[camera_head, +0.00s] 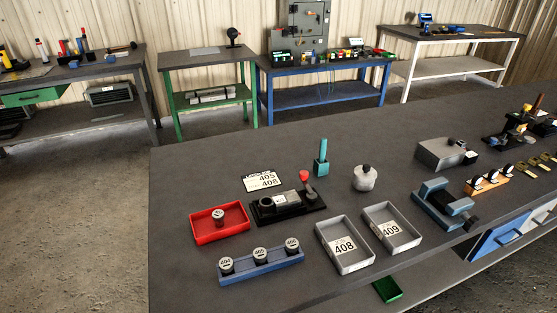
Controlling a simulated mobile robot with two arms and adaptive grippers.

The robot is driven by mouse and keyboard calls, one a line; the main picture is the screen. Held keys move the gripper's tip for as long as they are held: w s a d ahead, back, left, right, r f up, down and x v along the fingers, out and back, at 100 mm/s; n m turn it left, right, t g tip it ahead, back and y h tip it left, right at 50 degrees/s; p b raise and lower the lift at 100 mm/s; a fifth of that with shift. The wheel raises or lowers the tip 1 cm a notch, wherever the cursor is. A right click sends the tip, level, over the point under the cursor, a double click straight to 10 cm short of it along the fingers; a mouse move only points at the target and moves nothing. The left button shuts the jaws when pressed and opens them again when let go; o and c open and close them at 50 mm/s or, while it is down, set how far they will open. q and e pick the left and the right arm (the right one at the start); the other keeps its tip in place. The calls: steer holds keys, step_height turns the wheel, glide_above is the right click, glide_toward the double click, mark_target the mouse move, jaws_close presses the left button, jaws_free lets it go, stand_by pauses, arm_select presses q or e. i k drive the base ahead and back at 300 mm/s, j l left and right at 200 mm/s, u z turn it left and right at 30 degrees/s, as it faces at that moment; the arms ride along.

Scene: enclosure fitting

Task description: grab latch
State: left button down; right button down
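No part is marked as a latch, and I cannot tell which one it is. Small round dark pieces with numbered pale tops stand on a blue rack (240,272); one (292,245) is at its right end. A similar piece (218,215) sits in a red tray (205,233). A black fixture (262,217) holds a grey block, with a red knob (303,176) at its back right. Two grey trays, 408 (325,251) and 409 (380,213), look empty apart from their labels. Neither gripper is in view.
A card reading 405 and 408 (262,181), a teal upright tool (321,158) and a grey round weight (364,178) are behind the fixture. A blue-grey vise (437,208) and an orange rack (488,183) are right. The dark table's left side (185,165) is clear.

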mark_target(290, 200)
steer(key=i+j+z, duration=0.1)
steer(key=j+z, duration=0.3)
steer(key=j, duration=1)
